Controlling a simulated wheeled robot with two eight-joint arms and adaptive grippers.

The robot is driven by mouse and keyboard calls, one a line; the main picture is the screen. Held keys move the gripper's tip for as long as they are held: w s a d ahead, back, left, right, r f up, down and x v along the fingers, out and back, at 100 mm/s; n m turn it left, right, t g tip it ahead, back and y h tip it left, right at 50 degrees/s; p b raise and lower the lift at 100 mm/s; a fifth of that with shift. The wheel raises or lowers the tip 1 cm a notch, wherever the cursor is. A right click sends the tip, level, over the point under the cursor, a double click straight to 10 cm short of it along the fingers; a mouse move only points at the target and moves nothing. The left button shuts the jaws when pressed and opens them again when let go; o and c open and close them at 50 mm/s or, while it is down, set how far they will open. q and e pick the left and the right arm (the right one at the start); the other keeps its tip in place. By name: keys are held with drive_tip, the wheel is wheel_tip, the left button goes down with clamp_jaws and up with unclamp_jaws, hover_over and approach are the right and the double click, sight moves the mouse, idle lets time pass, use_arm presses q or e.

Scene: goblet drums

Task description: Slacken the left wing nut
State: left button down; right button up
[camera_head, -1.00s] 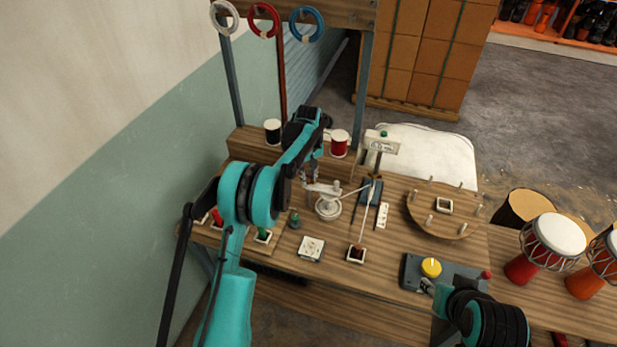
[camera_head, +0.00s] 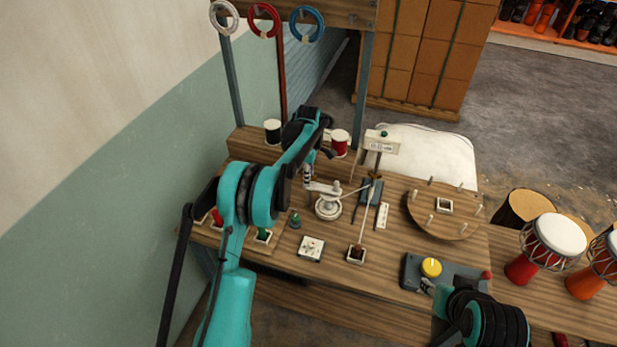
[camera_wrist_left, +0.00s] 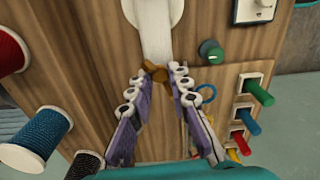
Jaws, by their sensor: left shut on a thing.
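The left wing nut (camera_wrist_left: 153,72) is a small brass-brown piece at the end of a white arm (camera_wrist_left: 155,35) in the left wrist view. My left gripper (camera_wrist_left: 158,77) has its two fingertips at either side of the wing nut and is shut on it. In the head view the left gripper (camera_head: 308,180) is at the left end of the white fixture (camera_head: 328,207), where the nut itself is too small to make out. My right gripper (camera_head: 428,286) is beside a yellow knob (camera_head: 431,267); its fingers are too small to judge.
Thread spools (camera_head: 340,142) stand behind the left gripper. Red, green and blue pegs (camera_wrist_left: 258,92) and a green knob (camera_wrist_left: 211,51) are close by. A round pegged wooden disc (camera_head: 443,209) lies to the right. Drums (camera_head: 546,246) stand at the far right.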

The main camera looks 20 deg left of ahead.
use_arm(q)
drive_tip(key=n, duration=0.5)
drive_tip(key=shift+n, duration=0.3)
drive_tip(key=n, duration=0.4)
drive_tip(key=shift+n, duration=0.3)
drive_tip(key=c, duration=1.4)
unclamp_jaws()
wheel_tip(320, 180, up, 12)
